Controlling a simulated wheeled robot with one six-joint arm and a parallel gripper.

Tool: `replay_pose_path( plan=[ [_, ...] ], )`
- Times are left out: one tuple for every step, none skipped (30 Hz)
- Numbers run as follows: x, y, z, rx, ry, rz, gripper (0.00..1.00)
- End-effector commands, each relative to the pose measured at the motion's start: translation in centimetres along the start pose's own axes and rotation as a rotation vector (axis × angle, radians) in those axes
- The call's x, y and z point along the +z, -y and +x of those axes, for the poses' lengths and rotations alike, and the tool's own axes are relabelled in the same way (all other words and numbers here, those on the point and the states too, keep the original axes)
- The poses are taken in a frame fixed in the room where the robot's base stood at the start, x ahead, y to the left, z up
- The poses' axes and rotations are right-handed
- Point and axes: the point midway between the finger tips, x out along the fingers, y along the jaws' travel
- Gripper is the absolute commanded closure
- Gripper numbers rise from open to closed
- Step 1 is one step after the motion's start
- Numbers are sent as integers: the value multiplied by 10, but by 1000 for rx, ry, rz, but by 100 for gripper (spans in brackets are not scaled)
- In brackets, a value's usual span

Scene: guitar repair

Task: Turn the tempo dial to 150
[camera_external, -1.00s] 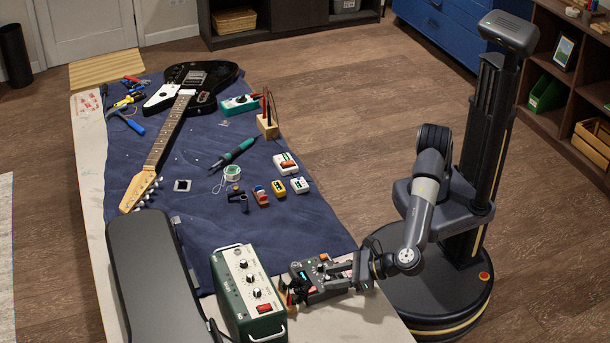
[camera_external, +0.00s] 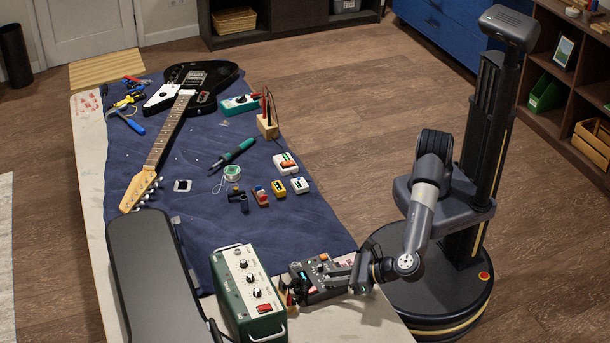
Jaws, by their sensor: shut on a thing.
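A dark grey box with knobs and a small lit display (camera_external: 303,275) stands near the front right of the workbench, beside a green amplifier-like unit. My gripper (camera_external: 328,270) reaches in from the right over the right part of this box. It is shut on a dial on the box's top. The fingers hide most of the dial, and its pointer and numbers are too small to read. The display's digits cannot be read either.
The green unit (camera_external: 248,290) with knobs and a red switch stands close on the left. A black case (camera_external: 155,275) lies further left. A guitar (camera_external: 200,85), pedals (camera_external: 284,162) and a soldering iron (camera_external: 233,153) lie further back on the blue mat (camera_external: 205,225).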

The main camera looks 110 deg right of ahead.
Motion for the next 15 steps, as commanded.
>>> replay_pose_path(
  plan=[
    [4,-2,-2,-29,0,11,100],
    [4,-2,-2,-46,1,19,100],
    [4,-3,-1,-67,2,28,100],
    [4,-3,-1,-81,1,34,100],
    [3,-3,-1,-95,1,40,100],
    [3,-4,-1,-110,2,47,100],
    [3,-4,-1,-122,2,51,100],
    [3,-4,-1,-131,2,54,100],
    [2,-4,-1,-140,1,59,100],
    [2,-4,-1,-147,1,61,100],
    [2,-3,-1,-152,1,63,100],
    [1,-3,-1,-156,1,65,100],
    [1,-3,0,-158,0,66,100],
    [1,-3,0,-159,0,66,100],
    [1,-3,0,-159,0,66,100]
  ],
)
